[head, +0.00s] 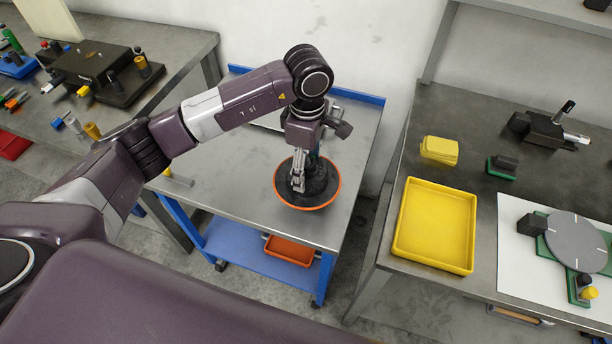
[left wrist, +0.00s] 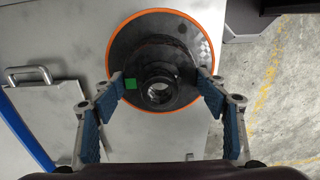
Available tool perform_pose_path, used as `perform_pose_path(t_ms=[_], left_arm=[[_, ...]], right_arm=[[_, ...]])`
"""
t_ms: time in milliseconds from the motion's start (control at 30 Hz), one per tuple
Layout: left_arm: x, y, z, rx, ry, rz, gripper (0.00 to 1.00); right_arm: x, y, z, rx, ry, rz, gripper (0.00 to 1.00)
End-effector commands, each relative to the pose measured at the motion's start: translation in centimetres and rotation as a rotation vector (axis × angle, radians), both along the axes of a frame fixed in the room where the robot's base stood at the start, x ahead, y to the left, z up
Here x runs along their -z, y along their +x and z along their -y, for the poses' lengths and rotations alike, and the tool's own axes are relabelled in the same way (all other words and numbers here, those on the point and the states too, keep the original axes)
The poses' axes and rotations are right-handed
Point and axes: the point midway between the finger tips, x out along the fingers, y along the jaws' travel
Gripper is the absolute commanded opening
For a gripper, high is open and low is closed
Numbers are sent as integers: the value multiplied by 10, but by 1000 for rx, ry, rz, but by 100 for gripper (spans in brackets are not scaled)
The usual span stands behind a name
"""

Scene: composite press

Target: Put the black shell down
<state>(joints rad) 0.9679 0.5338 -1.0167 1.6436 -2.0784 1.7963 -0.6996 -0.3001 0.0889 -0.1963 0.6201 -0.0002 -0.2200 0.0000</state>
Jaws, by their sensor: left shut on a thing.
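The black shell (head: 323,187) is a round, dark, dish-like piece with an orange rim, over the grey top of the blue cart (head: 236,187). In the left wrist view the shell (left wrist: 180,40) shows its central collar with a round hole and a small green square on it. My left gripper (head: 298,186) reaches down from above and is shut on the shell's central part. In the left wrist view its blue-padded fingers (left wrist: 160,82) stand on either side of the collar. I cannot tell whether the shell touches the cart top. My right gripper is out of view.
A grey plate with a handle (left wrist: 47,115) lies on the cart beside the shell. An orange tray (head: 289,250) is on the cart's lower shelf. A yellow tray (head: 435,225) is on the right bench. The cart top's front left is mostly clear.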

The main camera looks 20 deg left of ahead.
Motion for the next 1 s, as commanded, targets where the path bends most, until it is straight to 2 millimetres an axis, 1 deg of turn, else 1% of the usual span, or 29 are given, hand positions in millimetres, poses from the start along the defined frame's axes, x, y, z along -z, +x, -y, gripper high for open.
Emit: perform_pose_path(t_ms=[33,100,267,333,500,567,800,933,967,1000], left_arm=[[7,-1,1,0,-1,-3,30],[16,0,1,0,-2,-1,30],[25,0,1,1,-1,1,30],[32,-1,1,1,-2,-1,30],[57,-1,1,-1,-1,-2,30],[63,0,1,-1,-2,0,30],[65,0,1,1,-1,2,30],[70,1,1,1,-1,2,30],[69,0,0,0,0,1,68],[68,0,0,0,-1,1,73]], right_arm=[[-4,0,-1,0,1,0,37],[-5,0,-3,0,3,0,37],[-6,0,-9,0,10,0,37],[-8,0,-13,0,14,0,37],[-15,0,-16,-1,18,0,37],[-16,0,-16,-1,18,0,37],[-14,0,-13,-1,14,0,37],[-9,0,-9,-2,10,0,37],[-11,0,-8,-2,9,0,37],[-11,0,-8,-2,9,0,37]])
